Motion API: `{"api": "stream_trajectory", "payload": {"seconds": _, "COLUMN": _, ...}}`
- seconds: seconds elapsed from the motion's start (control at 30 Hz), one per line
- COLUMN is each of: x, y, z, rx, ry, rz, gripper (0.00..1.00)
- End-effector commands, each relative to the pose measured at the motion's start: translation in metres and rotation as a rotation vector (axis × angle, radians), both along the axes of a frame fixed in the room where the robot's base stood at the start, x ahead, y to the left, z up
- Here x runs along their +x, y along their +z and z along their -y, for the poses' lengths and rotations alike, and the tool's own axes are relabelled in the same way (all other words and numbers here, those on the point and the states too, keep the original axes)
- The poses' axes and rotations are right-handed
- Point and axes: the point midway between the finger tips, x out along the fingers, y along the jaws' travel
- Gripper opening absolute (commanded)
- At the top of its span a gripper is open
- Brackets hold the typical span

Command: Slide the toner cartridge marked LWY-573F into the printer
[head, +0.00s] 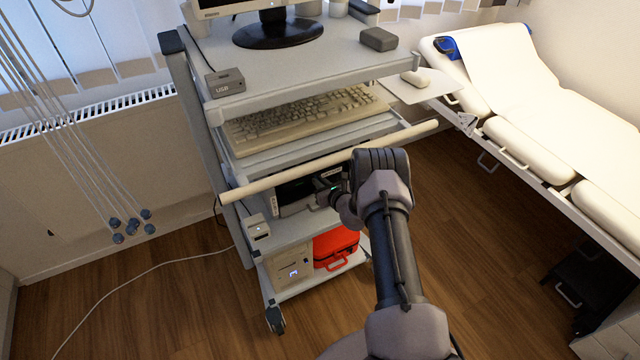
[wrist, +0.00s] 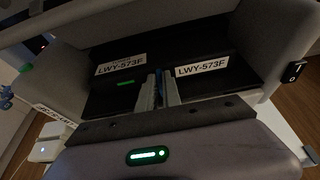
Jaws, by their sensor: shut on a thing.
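The printer (wrist: 285,45) is a grey case with a dark front opening in the wrist view. In the head view the printer (head: 278,208) sits on the cart's middle shelf, partly hidden by my arm. A black toner cartridge (wrist: 205,88) is in front of or inside the opening; its depth is unclear. Two white labels (wrist: 120,65) reading LWY-573F show side by side; I cannot tell which part each is on. My gripper (wrist: 160,82) is shut on the cartridge, its fingers close together at the middle of its front. What lies between them is mostly hidden.
A cream bar (head: 330,162) runs across the cart's front above my gripper. A keyboard (head: 305,115) lies on the shelf above, and a red case (head: 336,246) sits below. A small light box (head: 258,228) stands left of the printer. Hanging cords are at left, a couch (head: 560,130) at right.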

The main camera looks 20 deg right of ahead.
Motion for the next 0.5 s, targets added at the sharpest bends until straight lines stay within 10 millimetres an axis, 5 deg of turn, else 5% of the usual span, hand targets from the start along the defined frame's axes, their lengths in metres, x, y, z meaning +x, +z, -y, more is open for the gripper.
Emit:
{"api": "stream_trajectory", "payload": {"seconds": 0.07, "x": 0.0004, "y": 0.0013, "z": 0.0004, "rx": 0.0, "ry": -0.001, "rz": 0.002, "gripper": 0.0}}
{"api": "stream_trajectory", "payload": {"seconds": 0.2, "x": 0.0004, "y": 0.0011, "z": 0.0003, "rx": 0.0, "ry": 0.0, "rz": 0.002, "gripper": 0.32}}
{"api": "stream_trajectory", "payload": {"seconds": 0.5, "x": -0.001, "y": -0.0001, "z": -0.0001, "rx": 0.0, "ry": 0.0, "rz": -0.002, "gripper": 0.34}}
